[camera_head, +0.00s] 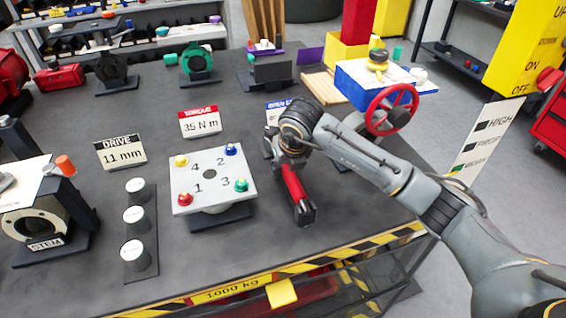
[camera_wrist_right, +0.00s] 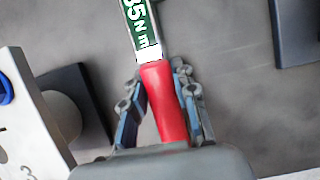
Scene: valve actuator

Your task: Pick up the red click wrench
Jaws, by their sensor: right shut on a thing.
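The red click wrench (camera_head: 293,186) is in the head view, right of the numbered plate, its red handle pointing toward the table's front edge. My right gripper (camera_head: 290,158) is over it, with the arm coming in from the right. In the right wrist view, the red handle (camera_wrist_right: 164,100) lies between the two fingers of my right gripper (camera_wrist_right: 160,112), which is shut on it. A green label reading 35 N m (camera_wrist_right: 141,30) shows on the shaft beyond the handle. I cannot tell whether the wrench is clear of the table. My left gripper is not in view.
The numbered plate (camera_head: 212,175) with coloured bolts stands just left of the wrench. A red handwheel (camera_head: 391,110) is behind the right arm. Signs (camera_head: 200,122) and a row of white cylinders (camera_head: 134,214) stand further left. Bare table lies in front of the plate.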

